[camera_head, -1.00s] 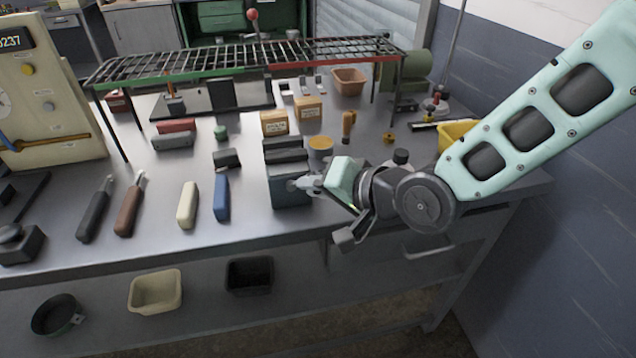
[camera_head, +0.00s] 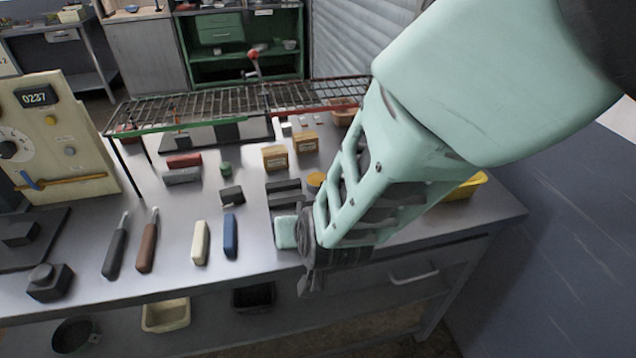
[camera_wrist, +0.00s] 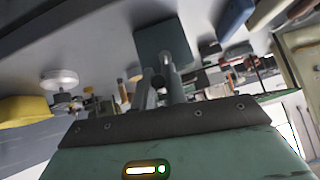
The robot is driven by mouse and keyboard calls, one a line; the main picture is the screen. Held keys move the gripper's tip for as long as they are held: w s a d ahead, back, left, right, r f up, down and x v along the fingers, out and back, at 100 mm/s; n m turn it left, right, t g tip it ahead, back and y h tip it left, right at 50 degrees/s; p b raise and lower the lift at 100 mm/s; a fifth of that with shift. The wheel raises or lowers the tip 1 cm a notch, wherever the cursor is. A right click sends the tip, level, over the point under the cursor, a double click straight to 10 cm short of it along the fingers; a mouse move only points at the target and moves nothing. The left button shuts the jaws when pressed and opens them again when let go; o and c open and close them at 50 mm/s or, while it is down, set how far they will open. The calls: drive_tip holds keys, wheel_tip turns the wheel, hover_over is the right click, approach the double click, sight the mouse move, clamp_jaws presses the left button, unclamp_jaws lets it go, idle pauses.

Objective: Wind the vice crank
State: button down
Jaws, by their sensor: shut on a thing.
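The vice (camera_head: 284,187) is a dark grey block with ridged jaws on the bench. It stands behind my gripper body in the head view. In the wrist view, its dark blue-grey body (camera_wrist: 165,40) is just beyond my fingers. My gripper (camera_wrist: 160,68) has its two grey fingers close together at the vice's face, shut on the vice crank. The crank itself is mostly hidden by the fingers in the wrist view and by my gripper and arm in the head view.
A blue block (camera_head: 230,236) and a cream block (camera_head: 200,243) lie left of the vice. A yellow bin (camera_head: 467,187) is at the right, partly behind my arm.

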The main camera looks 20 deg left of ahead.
drive_tip(key=t+h+p, duration=0.1)
drive_tip(key=p, duration=0.4)
drive_tip(key=s+a+n+h+p, duration=0.1)
drive_tip(key=p, duration=0.4)
drive_tip(key=a+n+t+h+p, duration=0.1)
drive_tip(key=p, duration=0.3)
drive_tip(key=shift+s+r+t+h+p, duration=0.15)
drive_tip(key=shift+t+h+p, duration=0.15)
drive_tip(key=shift+h+p, duration=0.1)
drive_tip(key=c, duration=1.4)
unclamp_jaws()
drive_tip(key=shift+f, duration=0.2)
drive_tip(key=shift+c, duration=0.2)
drive_tip(key=shift+r, duration=0.1)
